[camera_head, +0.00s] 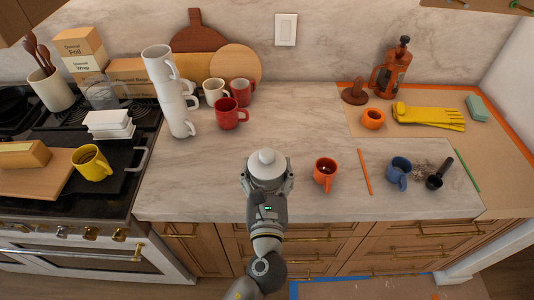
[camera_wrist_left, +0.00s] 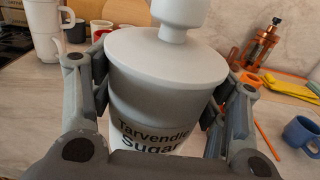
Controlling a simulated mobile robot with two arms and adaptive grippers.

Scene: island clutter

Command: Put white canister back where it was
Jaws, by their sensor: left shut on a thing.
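The white canister (camera_head: 267,166) has a round lid with a knob and is in my left gripper (camera_head: 267,180). In the left wrist view the canister (camera_wrist_left: 165,75) fills the middle, upright, with "Tarvendle Sugar" lettering on its front. The fingers of the left gripper (camera_wrist_left: 160,110) are shut on it from both sides. It is over the front part of the marble counter; I cannot tell whether its base touches the counter, since the gripper hides it. My right gripper is not in view.
An orange mug (camera_head: 325,173) stands just right of the canister. A tall stack of white mugs (camera_head: 167,90) stands at the left, near red mugs (camera_head: 229,115). A blue mug (camera_head: 399,172) and black scoop (camera_head: 440,173) are at right. The counter (camera_head: 295,120) behind the canister is clear.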

